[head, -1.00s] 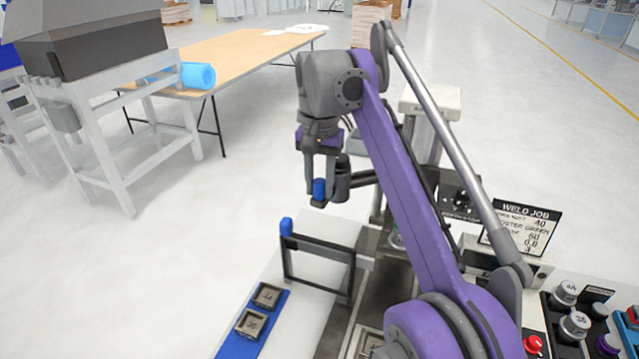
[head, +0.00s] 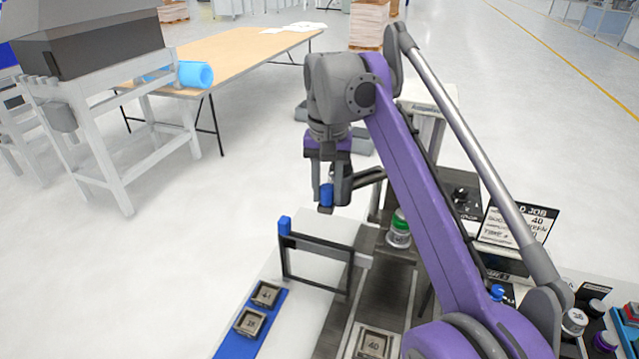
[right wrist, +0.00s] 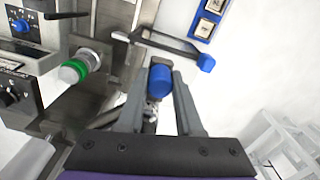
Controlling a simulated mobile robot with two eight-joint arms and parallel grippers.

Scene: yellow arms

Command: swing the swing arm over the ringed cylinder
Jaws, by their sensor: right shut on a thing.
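My right gripper (head: 327,200) is shut on the blue knob (head: 326,193) at the free end of the dark swing arm (head: 367,179). In the right wrist view the blue knob (right wrist: 161,80) sits between both fingers. The ringed cylinder (head: 399,232), pale with a green band, stands on the fixture to the right of the knob, beside my purple arm. It also shows in the right wrist view (right wrist: 77,69), left of the fingers. The swing arm's head is apart from the cylinder, off to its side. My left gripper is not in view.
A black frame with a blue-tipped handle (head: 285,226) stands in front of the knob. A blue strip (head: 237,345) holds square numbered pieces. A control panel and weld job sign (head: 517,224) are at the right. Open floor lies to the left.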

